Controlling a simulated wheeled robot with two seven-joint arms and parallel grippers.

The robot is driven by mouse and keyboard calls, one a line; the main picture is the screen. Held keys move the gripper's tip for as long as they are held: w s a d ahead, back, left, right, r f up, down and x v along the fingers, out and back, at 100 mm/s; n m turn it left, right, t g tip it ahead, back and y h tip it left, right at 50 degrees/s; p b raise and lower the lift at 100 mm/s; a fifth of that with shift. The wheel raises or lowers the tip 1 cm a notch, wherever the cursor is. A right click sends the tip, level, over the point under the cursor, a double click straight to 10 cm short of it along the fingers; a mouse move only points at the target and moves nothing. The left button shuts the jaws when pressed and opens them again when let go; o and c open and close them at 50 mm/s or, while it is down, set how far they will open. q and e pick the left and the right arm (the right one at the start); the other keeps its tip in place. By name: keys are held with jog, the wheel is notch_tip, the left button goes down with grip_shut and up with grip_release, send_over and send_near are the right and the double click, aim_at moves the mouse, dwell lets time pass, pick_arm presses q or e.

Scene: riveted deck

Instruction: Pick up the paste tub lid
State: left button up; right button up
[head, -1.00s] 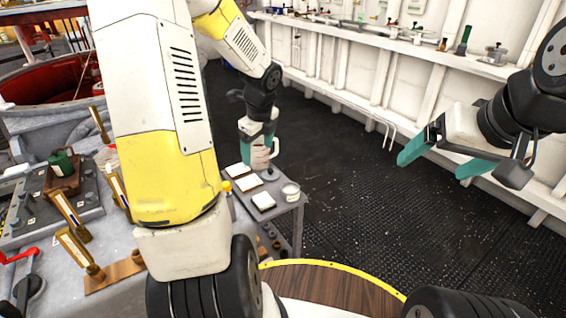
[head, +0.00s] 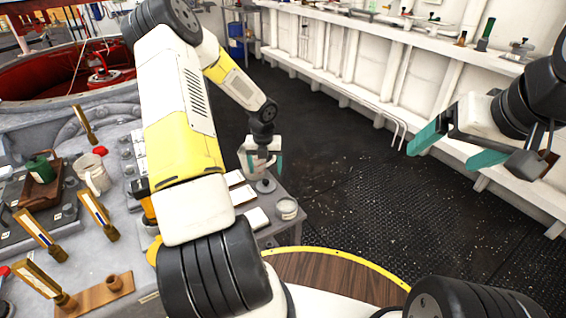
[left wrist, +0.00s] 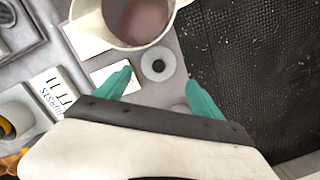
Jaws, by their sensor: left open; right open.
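A grey round lid with a small knob (head: 266,185) lies on the small grey side table. A round pale tub (head: 286,208) stands near the table's front right corner. My right gripper (head: 455,150) is open and empty, up at the right, far from the table.
White square cards (head: 257,218) lie beside the lid. A pale cup with brownish contents (left wrist: 140,20) stands close beyond my left fingers. Dark floor right of the table is open.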

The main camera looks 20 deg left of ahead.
aim_at(266, 181)
pick_arm(q)
jog(key=shift+w+f, duration=0.2)
jog(key=f, duration=0.7)
jog(key=shift+w+a+f, duration=0.2)
jog(key=shift+w+a, duration=0.1)
jog(key=shift+w, duration=0.05)
jog(key=c, duration=1.1)
jog(key=shift+o, duration=0.2)
jog(key=shift+r, duration=0.15)
